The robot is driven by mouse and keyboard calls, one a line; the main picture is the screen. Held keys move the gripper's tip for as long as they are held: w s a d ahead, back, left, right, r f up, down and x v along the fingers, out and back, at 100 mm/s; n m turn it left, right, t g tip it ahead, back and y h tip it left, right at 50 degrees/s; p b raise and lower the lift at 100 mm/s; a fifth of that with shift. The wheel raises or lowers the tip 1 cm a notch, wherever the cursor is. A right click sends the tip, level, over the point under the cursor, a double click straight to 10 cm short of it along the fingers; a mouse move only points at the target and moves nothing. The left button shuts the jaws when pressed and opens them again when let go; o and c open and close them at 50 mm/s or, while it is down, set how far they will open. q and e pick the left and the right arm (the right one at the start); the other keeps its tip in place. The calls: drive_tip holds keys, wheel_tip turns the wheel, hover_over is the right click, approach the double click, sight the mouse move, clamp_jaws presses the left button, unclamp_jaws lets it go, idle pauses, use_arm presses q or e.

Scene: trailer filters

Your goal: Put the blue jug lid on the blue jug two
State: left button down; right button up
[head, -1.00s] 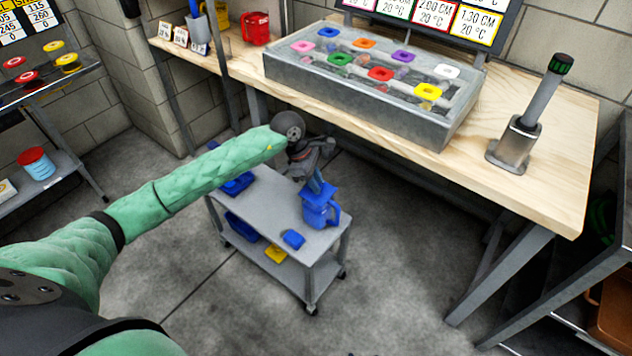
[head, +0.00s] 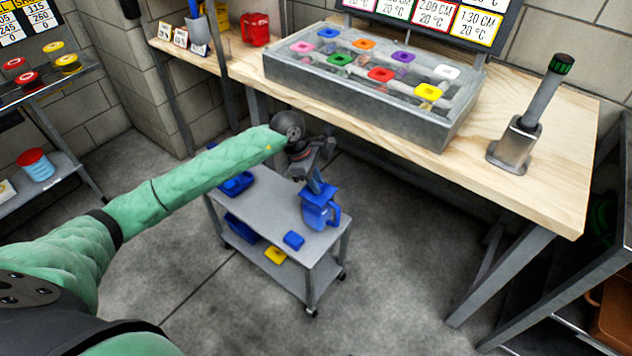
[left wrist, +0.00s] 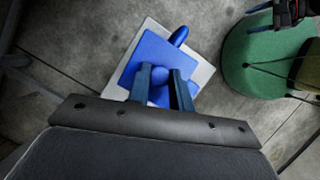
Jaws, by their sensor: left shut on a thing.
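My left gripper (head: 316,184) is shut on the blue jug lid (head: 322,193) at the top of a blue jug (head: 316,216). The jug stands on the upper shelf of a grey cart, its handle to the right. In the left wrist view the square lid (left wrist: 137,80) has its round knob between the two fingers (left wrist: 160,76). The lid covers most of the jug there, and a blue handle sticks out beyond it. The lid looks slightly tilted in the head view. I cannot tell whether it touches the rim.
The grey cart (head: 268,207) also carries a small blue piece (head: 293,240) in front of the jug and a blue item (head: 237,184) at the left. Its lower shelf holds blue and yellow items. A wooden workbench (head: 540,185) with a grey filter box (head: 360,105) stands behind.

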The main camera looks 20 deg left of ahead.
use_arm(q)
drive_tip(key=shift+f+b, duration=0.1)
drive_tip(key=shift+b, duration=0.25)
idle(0.3)
idle(0.4)
drive_tip(key=c, duration=0.7)
unclamp_jaws()
drive_tip(key=shift+r+p, duration=1.05)
drive_tip(key=shift+r, duration=2.5)
